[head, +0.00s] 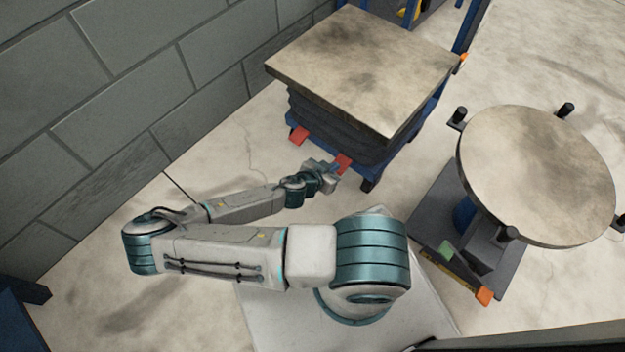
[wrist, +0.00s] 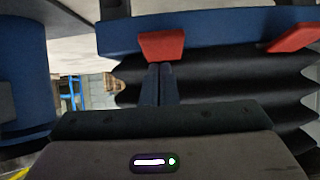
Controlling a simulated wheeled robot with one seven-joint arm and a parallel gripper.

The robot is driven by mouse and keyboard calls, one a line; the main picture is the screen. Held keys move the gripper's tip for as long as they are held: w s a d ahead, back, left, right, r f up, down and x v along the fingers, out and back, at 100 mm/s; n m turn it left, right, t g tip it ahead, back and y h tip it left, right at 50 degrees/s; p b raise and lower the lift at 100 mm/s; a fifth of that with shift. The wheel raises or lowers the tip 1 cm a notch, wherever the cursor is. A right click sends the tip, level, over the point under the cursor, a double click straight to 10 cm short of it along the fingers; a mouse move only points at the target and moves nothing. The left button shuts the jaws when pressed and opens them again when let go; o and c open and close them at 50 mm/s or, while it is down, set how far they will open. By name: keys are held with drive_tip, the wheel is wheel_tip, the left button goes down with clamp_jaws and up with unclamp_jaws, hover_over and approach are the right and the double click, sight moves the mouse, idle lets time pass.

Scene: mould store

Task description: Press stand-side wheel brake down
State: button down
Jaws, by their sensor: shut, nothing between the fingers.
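The lift table (head: 365,60) has a worn, stained top over dark bellows and a blue base. Two red brake pedals stick out at its near end. The stand-side pedal (head: 343,161) is the right one in the head view, and it shows in the middle of the wrist view (wrist: 161,46). The wall-side pedal (head: 299,135) shows at the right of the wrist view (wrist: 292,38). My gripper (head: 337,169) is shut and empty, its fingertips (wrist: 160,70) right at the stand-side pedal's edge. I cannot tell whether they touch it.
A stand with a round top (head: 535,170) is at the right, with a green pedal (head: 445,250) and an orange pedal (head: 484,296) on its dark base. A grey block wall (head: 130,80) runs along the left. Bare floor (head: 225,150) lies between wall and lift table.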

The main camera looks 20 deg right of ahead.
drive_tip(key=s+a+r+p, duration=0.1)
drive_tip(key=s+a, duration=0.3)
drive_tip(key=a, duration=0.6)
drive_tip(key=shift+s+r+p, duration=0.15)
drive_tip(key=shift+p, duration=0.25)
